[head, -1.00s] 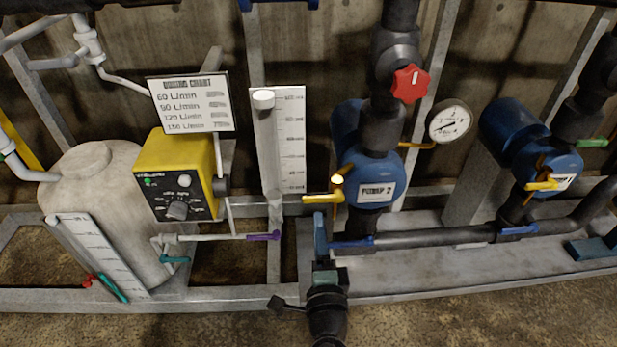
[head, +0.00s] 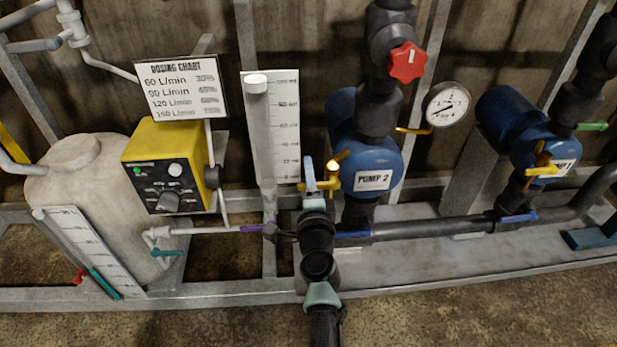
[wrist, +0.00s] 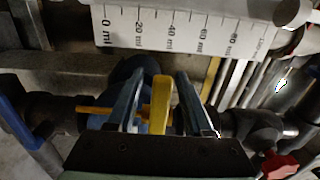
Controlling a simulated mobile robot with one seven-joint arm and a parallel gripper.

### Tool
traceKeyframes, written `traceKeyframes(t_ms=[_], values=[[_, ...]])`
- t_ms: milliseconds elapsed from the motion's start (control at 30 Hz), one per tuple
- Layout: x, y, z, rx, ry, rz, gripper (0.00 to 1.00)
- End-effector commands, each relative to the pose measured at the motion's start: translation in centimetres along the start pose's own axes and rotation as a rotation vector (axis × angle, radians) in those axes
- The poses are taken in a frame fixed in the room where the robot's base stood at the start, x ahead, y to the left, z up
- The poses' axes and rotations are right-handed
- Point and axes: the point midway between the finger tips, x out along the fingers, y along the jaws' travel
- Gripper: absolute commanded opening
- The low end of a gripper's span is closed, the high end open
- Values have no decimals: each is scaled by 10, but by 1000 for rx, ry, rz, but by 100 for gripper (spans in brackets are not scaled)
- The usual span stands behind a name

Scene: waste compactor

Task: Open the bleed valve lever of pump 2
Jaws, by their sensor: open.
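Pump 2 (head: 373,168) is a blue pump with a white "PUMP 2" label, right of the middle in the head view. Its yellow bleed valve lever (head: 323,185) sticks out on the pump's left side. In the wrist view the yellow lever (wrist: 160,104) stands between the two blue-grey fingers of my gripper (wrist: 158,100), with a gap on each side. My gripper is open and appears not to touch the lever. In the head view my gripper (head: 310,172) is at the lever, and my arm hides part of the area below it.
A red knob (head: 408,62) and a pressure gauge (head: 446,104) sit above and right of the pump. A white graduated scale (head: 284,125) stands close behind my gripper. A purple lever (head: 252,229) and blue lever (head: 352,236) lie near my arm. A second pump (head: 540,150) stands right.

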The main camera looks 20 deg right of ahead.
Motion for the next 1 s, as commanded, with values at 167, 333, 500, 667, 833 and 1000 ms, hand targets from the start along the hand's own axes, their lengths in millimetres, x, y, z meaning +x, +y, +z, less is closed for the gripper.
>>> traceKeyframes(t_ms=[167, 333, 500, 667, 833, 1000], values=[[0, 0, 0, 0, 0, 0, 51], [0, 0, 0, 0, 0, 0, 26], [0, 0, 0, 0, 0, 0, 0], [0, 0, 0, 0, 0, 0, 0], [0, 0, 0, 0, 0, 0, 0], [0, 0, 0, 0, 0, 0, 0]])
